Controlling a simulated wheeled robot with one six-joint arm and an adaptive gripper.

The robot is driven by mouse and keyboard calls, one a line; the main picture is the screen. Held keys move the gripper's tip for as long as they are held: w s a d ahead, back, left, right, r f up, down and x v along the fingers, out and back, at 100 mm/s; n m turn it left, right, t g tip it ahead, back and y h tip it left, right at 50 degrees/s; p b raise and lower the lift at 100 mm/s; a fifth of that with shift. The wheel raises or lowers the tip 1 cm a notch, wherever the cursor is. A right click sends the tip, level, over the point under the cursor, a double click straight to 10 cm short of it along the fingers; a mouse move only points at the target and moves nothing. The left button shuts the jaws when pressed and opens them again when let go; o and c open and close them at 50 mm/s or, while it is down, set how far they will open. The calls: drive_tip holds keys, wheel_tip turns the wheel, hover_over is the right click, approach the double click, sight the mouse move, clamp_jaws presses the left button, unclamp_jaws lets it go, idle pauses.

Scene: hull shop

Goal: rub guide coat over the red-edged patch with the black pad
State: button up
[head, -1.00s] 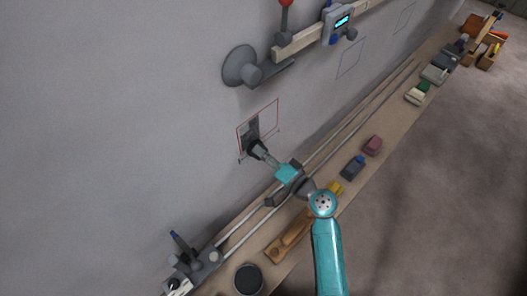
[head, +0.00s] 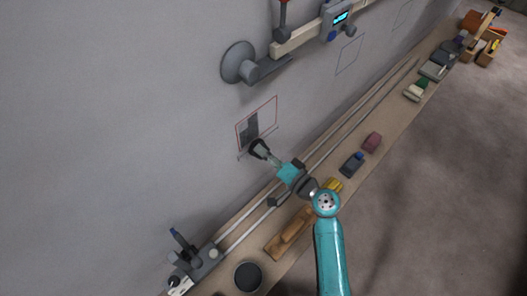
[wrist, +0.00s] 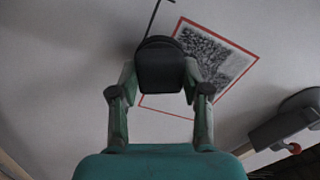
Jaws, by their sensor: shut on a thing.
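The red-edged patch (head: 264,122) is a tilted red outline on the grey wall, with a dark grey smudged area over its left and middle part. The patch also shows in the wrist view (wrist: 240,65), where the coat looks speckled and part is hidden behind the pad. My gripper (head: 268,156) is shut on the black pad (head: 259,148), just below the patch's lower edge. In the wrist view both fingers of my gripper (wrist: 160,85) hold the pad (wrist: 160,65) from its sides. I cannot tell whether the pad touches the wall.
A grey suction-cup handle (head: 240,64) and a rail with a blue-screened device (head: 340,17) are on the wall above. A long shelf (head: 330,165) below holds a wooden-handled tool (head: 290,232), a dark round tin (head: 247,277) and several blocks.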

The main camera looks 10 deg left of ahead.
drive_tip(key=shift+w+d, duration=0.95)
drive_tip(key=shift+w, duration=0.25)
drive_tip(key=shift+w+a, duration=0.35)
drive_tip(key=shift+a, duration=0.15)
idle(0.3)
drive_tip(key=shift+w+a+r, duration=0.1)
drive_tip(key=shift+r, duration=3.15)
drive_tip(key=shift+w+a+r, duration=0.1)
drive_tip(key=shift+r, duration=3.15)
wheel_tip(320, 180, down, 13)
drive_tip(key=shift+s+d, duration=0.2)
